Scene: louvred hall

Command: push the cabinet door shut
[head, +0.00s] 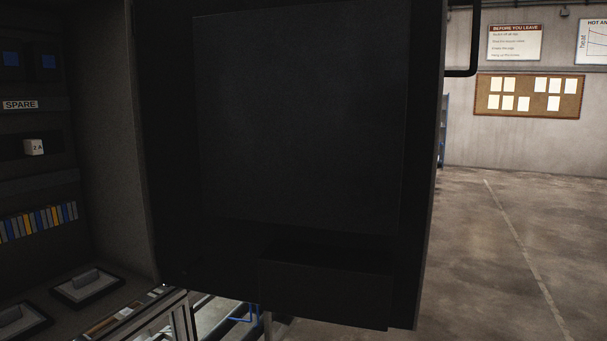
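The cabinet door (300,120) is a large, nearly black panel that fills the middle of the head view. It stands open, seen from its inner side, with a box-like pocket (325,290) low on it. A dark bar handle (462,72) sticks out past its right edge near the top. The cabinet's interior (115,130) shows at the left, and its side wall meets the door's left edge. Neither of my grippers is in view.
Inside the cabinet are a SPARE label (20,105), a small white block (34,147), a row of coloured strips (40,221) and shallow trays (88,286). Open concrete floor (510,250) lies to the right. A cork board (529,96) hangs on the far wall.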

